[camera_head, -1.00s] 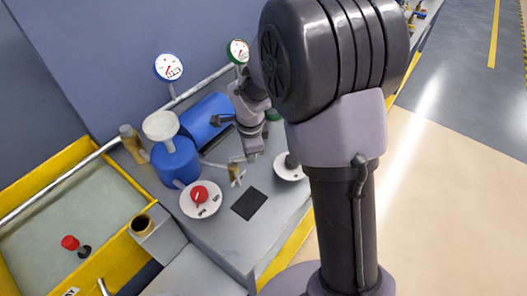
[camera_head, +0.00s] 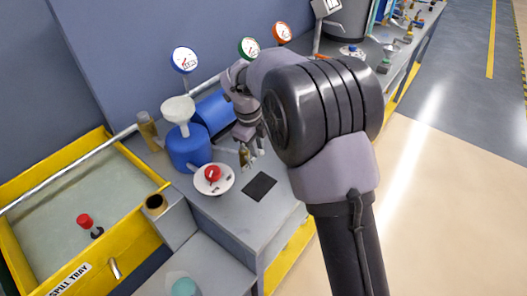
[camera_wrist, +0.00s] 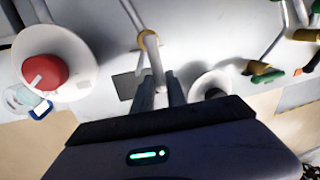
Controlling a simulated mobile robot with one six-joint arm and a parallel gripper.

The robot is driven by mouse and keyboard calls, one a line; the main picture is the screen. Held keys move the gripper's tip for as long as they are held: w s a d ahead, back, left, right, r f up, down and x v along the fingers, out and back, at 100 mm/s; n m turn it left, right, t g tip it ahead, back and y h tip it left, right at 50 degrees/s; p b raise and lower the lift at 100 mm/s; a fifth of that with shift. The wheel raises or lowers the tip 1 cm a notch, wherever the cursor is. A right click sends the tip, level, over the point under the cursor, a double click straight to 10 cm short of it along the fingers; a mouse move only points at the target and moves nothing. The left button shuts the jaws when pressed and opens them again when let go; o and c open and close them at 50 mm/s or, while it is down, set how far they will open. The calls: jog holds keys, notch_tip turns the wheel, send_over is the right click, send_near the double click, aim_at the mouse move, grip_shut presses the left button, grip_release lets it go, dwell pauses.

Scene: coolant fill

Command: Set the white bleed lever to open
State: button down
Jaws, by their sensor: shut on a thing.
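A small brass valve (camera_head: 244,156) stands on the grey bench, just in front of my gripper (camera_head: 252,150). In the wrist view the brass valve (camera_wrist: 149,40) is at top centre, and a pale lever (camera_wrist: 156,66) runs from it down between my fingers. My gripper (camera_wrist: 160,92) is shut on this white bleed lever. In the head view the lever is too small and too hidden by the gripper to make out. Any open or closed marking for it cannot be read.
A red knob on a white dial (camera_head: 213,180) is left of the valve, close to a blue tank (camera_head: 188,150) with a white funnel (camera_head: 177,109). A flat black square (camera_head: 259,186) lies in front. A yellow-rimmed spill tray (camera_head: 135,245) is at left.

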jog(key=shift+s+a+m, duration=0.1)
jog(key=shift+a+m, duration=0.05)
jog(key=shift+m, duration=0.25)
dwell(0.3)
jog(key=c, duration=1.3)
grip_release()
jog(key=shift+a, duration=0.1)
jog(key=shift+c, duration=0.2)
notch_tip(320, 180, up, 17)
jog(key=s+a+p, duration=0.2)
jog(key=p, duration=0.4)
jog(key=shift+s, duration=0.3)
jog(key=shift+a, duration=0.1)
